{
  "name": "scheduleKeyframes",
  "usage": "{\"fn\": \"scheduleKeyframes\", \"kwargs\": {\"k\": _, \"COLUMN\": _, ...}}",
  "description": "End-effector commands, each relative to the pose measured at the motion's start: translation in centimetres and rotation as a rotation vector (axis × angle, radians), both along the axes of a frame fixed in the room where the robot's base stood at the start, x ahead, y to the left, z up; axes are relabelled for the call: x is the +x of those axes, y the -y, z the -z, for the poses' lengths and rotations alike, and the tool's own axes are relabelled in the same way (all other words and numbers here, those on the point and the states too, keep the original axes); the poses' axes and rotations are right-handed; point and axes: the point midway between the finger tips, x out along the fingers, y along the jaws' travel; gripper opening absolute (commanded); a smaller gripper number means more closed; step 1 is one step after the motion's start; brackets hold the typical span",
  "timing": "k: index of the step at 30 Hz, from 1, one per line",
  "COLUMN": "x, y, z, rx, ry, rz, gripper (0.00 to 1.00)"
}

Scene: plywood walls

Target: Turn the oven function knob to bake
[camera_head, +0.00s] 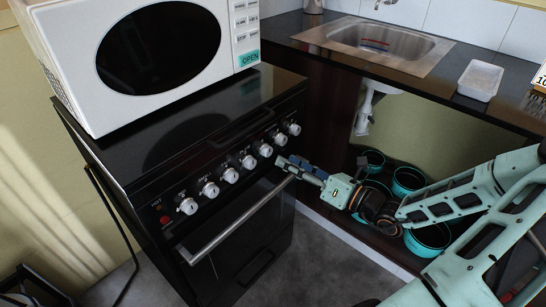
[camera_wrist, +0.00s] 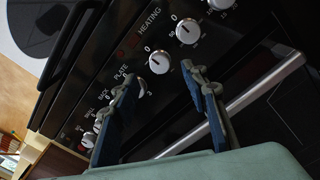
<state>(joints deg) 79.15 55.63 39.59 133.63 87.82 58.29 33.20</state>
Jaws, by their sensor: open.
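The black oven (camera_head: 240,220) has a row of several white knobs along its sloped front panel. I cannot tell for sure which is the oven function knob. My gripper (camera_head: 283,162) is in front of the right part of the row, apart from the knobs as far as I can tell. In the wrist view my gripper (camera_wrist: 158,78) is open and empty. A white knob (camera_wrist: 159,62) with a "0" mark shows between its fingertips. Another knob (camera_wrist: 188,31) is farther up and right, near the word "HEATING". Part of a lower knob is hidden behind the left finger.
The oven door handle (camera_head: 238,222) runs below the knobs; it also shows right of my fingers in the wrist view (camera_wrist: 265,88). A white microwave (camera_head: 75,45) stands on the stove. A sink counter (camera_head: 425,80) is at the right, with green buckets (camera_head: 408,180) beneath.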

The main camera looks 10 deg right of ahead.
Motion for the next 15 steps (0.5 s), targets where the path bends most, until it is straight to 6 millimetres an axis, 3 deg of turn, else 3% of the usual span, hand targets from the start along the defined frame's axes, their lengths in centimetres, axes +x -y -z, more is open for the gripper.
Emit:
{"fn": "scheduleKeyframes", "kwargs": {"k": 7, "x": 3.4, "y": -2.9, "z": 0.2, "rx": 0.000, "ry": 0.001, "rz": -0.003, "gripper": 0.41}}
{"fn": "scheduleKeyframes", "kwargs": {"k": 15, "x": 4.8, "y": -3.9, "z": 0.1, "rx": -0.002, "ry": 0.001, "rz": -0.001, "gripper": 0.41}}
